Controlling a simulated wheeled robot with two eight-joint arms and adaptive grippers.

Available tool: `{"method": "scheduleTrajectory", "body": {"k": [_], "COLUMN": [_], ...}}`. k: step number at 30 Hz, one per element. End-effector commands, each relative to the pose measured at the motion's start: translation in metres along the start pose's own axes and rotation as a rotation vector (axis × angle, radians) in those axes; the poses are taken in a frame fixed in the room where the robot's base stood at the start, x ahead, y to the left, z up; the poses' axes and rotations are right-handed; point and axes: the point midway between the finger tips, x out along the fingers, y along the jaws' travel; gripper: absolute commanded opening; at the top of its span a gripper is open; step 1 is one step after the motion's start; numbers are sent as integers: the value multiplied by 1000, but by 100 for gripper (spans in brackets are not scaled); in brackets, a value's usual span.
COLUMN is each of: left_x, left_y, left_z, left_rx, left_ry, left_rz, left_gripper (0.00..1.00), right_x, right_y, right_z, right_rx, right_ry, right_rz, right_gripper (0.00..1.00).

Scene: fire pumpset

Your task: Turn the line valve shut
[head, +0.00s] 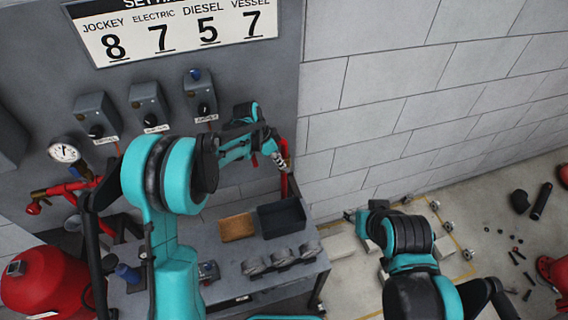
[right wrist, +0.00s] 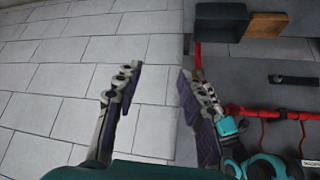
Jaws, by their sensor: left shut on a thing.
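My left gripper (head: 279,159) is at the upright red pipe (head: 284,184) at the right end of the grey panel, shut on what looks like the line valve's handle. The gripper covers most of the valve, so its handle angle cannot be made out. My right gripper (right wrist: 160,88) is open in the right wrist view, with nothing between its fingers. In that view the red pipe (right wrist: 198,55) shows just beyond its right finger. In the head view my right arm hangs over the floor, right of the bench.
The grey bench (head: 226,264) holds a dark bin (head: 282,217), a brown tray (head: 236,227) and several round grey parts. A gauge (head: 64,150) and red pipework are at left. A red tank (head: 45,280) stands lower left. Loose parts lie on the floor at right.

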Motion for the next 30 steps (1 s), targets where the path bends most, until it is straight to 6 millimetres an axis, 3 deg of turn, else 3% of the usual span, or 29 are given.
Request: {"method": "scheduleTrajectory", "body": {"k": [9, 14, 20, 30], "left_x": [-1, -1, -1, -1], "left_y": [1, 1, 1, 1], "left_z": [1, 0, 0, 0], "left_rx": [2, 2, 1, 1], "left_ry": [9, 9, 9, 9], "left_rz": [2, 2, 2, 2], "left_gripper": [0, 0, 0, 0], "right_x": [0, -1, -4, 18], "right_y": [0, -1, -10, -36], "right_z": [0, -6, -43, -134], "right_rx": [0, 19, 160, 541], "right_ry": [0, -9, -82, -303], "right_rz": [0, -4, -31, -66], "right_gripper": [40, 0, 0, 0]}}
